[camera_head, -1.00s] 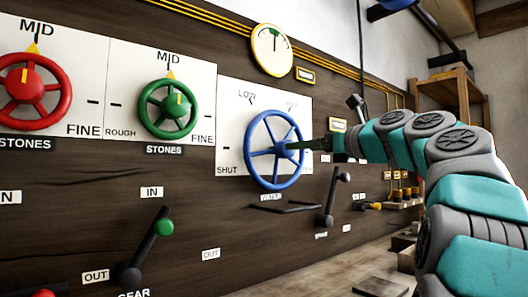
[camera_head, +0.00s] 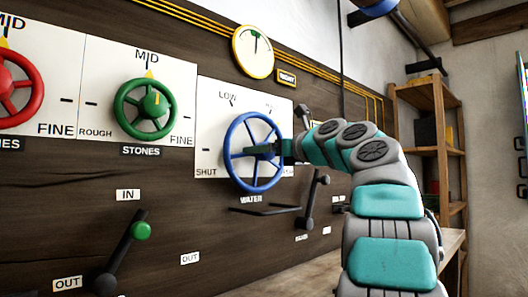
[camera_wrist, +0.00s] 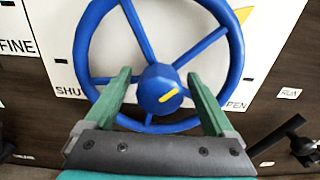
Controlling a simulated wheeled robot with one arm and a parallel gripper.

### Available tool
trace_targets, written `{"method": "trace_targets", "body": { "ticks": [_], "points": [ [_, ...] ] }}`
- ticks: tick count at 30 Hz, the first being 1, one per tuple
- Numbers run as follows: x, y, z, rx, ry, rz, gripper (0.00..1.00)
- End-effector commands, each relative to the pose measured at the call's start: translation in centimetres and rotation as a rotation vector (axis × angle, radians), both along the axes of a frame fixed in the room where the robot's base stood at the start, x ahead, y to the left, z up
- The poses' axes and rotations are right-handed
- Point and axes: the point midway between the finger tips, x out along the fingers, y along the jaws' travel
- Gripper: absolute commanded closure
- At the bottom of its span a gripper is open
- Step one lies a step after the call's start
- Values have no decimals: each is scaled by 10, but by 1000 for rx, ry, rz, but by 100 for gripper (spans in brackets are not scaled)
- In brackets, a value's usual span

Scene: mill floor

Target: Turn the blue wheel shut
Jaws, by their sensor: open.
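The blue wheel (camera_head: 229,130) is mounted upright on a white panel marked LOW, SHUT and WATER on the dark wall. It fills much of the wrist view (camera_wrist: 97,25), where its hub (camera_wrist: 157,88) carries a yellow stripe slanting up to the right. My gripper (camera_wrist: 159,74) is open, with one green finger on each side of the hub, over the lower part of the wheel. In the head view my gripper (camera_head: 266,149) is at the wheel's middle and partly hides the hub. I cannot tell whether the fingers touch the wheel.
A green wheel (camera_head: 121,98) and a red wheel (camera_head: 35,88) are on panels to the left. A black lever (camera_head: 311,200) sits right of the blue wheel; a green-knobbed lever (camera_head: 125,255) is lower left. A gauge (camera_head: 253,51) hangs above. Wooden shelves (camera_head: 437,100) stand at right.

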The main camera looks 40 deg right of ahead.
Motion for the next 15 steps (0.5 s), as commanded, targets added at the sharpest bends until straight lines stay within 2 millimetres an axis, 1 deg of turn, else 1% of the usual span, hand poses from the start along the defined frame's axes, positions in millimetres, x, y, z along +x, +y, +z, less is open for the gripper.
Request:
{"method": "trace_targets", "body": {
  "ticks": [1,2,15],
  "points": [
    [0,0,0,0,0,0,12],
    [0,0,0,0,0,0,16],
    [0,0,0,0,0,0,65]
  ]
}}
